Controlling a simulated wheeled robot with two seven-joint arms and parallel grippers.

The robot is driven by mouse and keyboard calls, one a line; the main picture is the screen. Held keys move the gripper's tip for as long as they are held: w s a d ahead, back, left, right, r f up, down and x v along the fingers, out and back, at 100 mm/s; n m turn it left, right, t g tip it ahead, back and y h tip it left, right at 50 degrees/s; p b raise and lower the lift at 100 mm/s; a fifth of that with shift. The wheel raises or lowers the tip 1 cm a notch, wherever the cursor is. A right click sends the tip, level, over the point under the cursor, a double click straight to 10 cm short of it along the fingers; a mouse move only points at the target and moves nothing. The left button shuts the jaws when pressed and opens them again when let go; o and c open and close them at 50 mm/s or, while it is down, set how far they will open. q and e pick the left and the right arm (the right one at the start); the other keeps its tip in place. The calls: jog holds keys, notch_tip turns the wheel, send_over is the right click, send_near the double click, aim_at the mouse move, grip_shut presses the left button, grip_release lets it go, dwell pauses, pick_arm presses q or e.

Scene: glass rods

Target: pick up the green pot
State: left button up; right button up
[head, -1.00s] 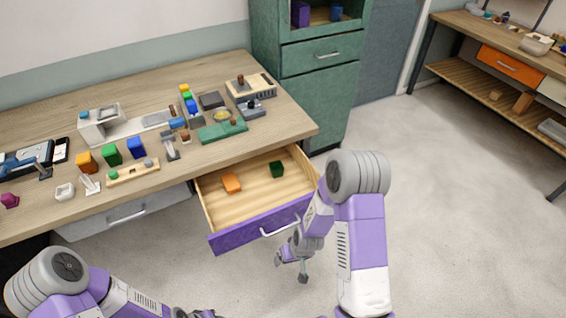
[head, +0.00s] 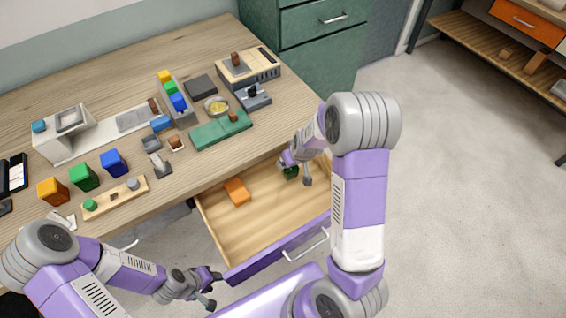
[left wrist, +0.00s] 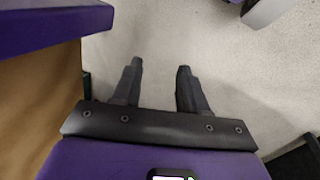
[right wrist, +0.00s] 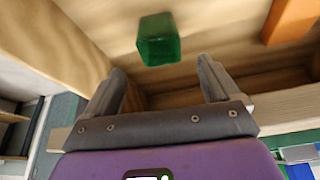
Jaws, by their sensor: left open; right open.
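A small green, square-sided piece, which may be the green pot (right wrist: 158,40), is in the open drawer (head: 262,210). In the head view it is partly hidden by my right gripper (head: 297,172). In the right wrist view it lies just beyond and between my open, empty fingertips (right wrist: 160,68), apart from them. A larger green box-like container (head: 84,177) stands on the table between an orange one (head: 53,191) and a blue one (head: 114,162). My left gripper (head: 212,289) is open and empty in front of the drawer, over the floor in the left wrist view (left wrist: 160,68).
An orange block (head: 236,191) lies in the drawer, left of the green piece. The drawer's walls and purple front (head: 245,270) surround my right gripper's space. The table (head: 190,50) above is crowded with small parts. Open floor (head: 450,200) is at the right.

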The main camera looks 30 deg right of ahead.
aim_at(288, 170)
jog(key=x, duration=0.1)
jog(key=b+x, duration=0.1)
jog(key=shift+s+f, duration=0.15)
jog(key=shift+f, duration=0.2)
jog(key=b+x, duration=0.1)
jog(key=x, duration=0.2)
jog(key=shift+a+f+b, duration=0.1)
jog(key=shift+f+b, duration=0.2)
jog(key=shift+f, duration=0.15)
jog(key=shift+w+f, duration=0.2)
jog(key=shift+f, duration=0.05)
jog(key=shift+r, duration=0.1)
jog(key=shift+c, duration=0.6)
jog(key=c, duration=1)
